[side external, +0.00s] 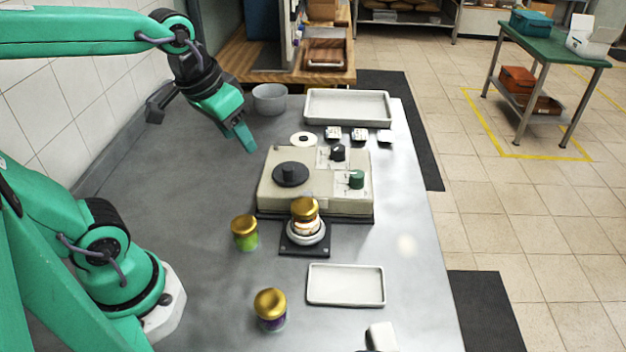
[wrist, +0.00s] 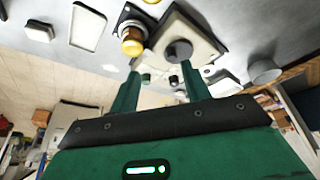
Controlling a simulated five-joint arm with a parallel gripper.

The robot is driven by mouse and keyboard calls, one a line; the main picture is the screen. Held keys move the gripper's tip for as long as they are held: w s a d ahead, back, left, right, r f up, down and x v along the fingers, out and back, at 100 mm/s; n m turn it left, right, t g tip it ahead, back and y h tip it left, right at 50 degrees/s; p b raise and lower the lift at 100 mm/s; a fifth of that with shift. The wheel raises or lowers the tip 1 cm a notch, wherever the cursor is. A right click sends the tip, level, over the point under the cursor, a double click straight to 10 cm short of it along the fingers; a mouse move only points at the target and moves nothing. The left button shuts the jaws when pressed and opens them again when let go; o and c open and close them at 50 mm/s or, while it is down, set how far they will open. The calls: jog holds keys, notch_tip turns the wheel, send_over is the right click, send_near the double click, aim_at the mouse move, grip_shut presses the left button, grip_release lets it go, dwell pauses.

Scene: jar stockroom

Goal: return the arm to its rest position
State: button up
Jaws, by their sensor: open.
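My green arm reaches in from the left over the metal table (side external: 180,200). My gripper (side external: 243,142) is above the table, left of the beige device (side external: 270,195) and apart from it. In the wrist view its two green fingers stand apart with nothing held between them; the gripper (wrist: 160,82) shows in front of the device (wrist: 190,38). A gold-lidded jar (side external: 304,210) stands on a small round holder in front of the device; it also shows in the wrist view (wrist: 132,42). The rest position itself is not marked in view.
A green jar (side external: 245,234) and a purple jar (side external: 270,312), both gold-lidded, stand on the table. A small white tray (side external: 345,300) lies at the front and a larger one (side external: 348,92) at the back. A grey bowl (side external: 269,98) is behind my gripper. A tiled wall is left.

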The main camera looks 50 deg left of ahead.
jog(key=shift+m+t, duration=0.4)
jog(key=shift+t, duration=0.3)
jog(key=shift+s+d+f, duration=0.1)
jog(key=shift+s+d, duration=0.05)
jog(key=shift+s, duration=0.85)
jog(key=shift+s+d+f, duration=0.1)
jog(key=shift+s, duration=0.9)
